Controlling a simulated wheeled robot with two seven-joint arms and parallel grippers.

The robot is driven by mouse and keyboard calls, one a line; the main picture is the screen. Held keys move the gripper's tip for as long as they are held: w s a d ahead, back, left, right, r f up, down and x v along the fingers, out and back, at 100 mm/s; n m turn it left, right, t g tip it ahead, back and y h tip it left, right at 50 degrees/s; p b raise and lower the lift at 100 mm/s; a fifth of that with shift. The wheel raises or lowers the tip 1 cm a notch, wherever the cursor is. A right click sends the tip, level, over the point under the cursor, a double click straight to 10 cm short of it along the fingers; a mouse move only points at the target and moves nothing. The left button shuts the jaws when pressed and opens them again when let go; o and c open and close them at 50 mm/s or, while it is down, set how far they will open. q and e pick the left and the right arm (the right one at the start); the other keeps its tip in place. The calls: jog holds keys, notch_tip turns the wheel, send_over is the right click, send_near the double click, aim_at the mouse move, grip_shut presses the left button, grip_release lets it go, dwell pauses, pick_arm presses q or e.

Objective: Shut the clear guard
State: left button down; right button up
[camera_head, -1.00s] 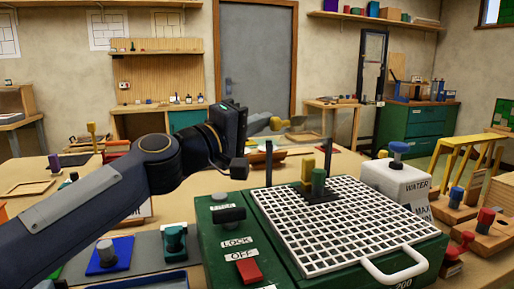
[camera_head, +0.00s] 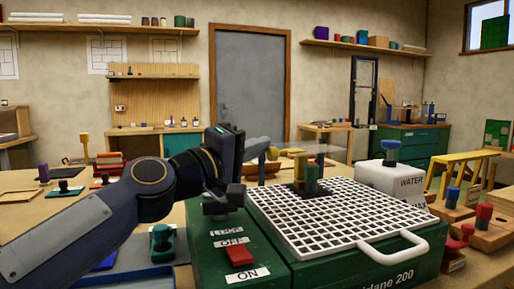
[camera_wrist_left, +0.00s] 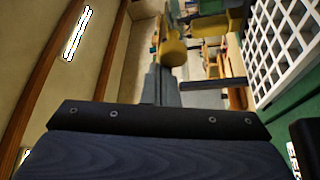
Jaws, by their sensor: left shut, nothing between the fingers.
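The clear guard (camera_head: 318,151) is a see-through plate raised above the back of the green machine (camera_head: 345,268), with a gap over the white grid. A yellow knob (camera_head: 273,153) shows at its left side. My left gripper (camera_head: 258,148) is shut and empty, with its grey fingertips at the knob. In the left wrist view the fingers (camera_wrist_left: 160,85) point at the yellow knob (camera_wrist_left: 172,52); I cannot tell whether they touch. My right gripper is not in view.
The white grid (camera_head: 320,215) has upright pegs (camera_head: 305,180) at its back and a handle in front. A black lever (camera_head: 222,205) and red switch (camera_head: 238,254) are on the machine's left. A white water tank (camera_head: 398,180) stands at the right. Wooden stands (camera_head: 480,225) are farther right.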

pick_arm(q)
jog(key=shift+d+f, duration=0.1)
jog(key=shift+f, duration=0.2)
dwell(0.4)
jog(key=shift+s, duration=0.1)
jog(key=shift+s+a+f+b, duration=0.15)
jog(key=shift+a+b, duration=0.1)
jog(key=shift+b, duration=0.1)
jog(key=b+v, duration=0.2)
jog(key=v, duration=0.4)
jog(key=shift+s+a, duration=0.15)
jog(key=shift+a, duration=0.15)
jog(key=shift+s+a, duration=0.25)
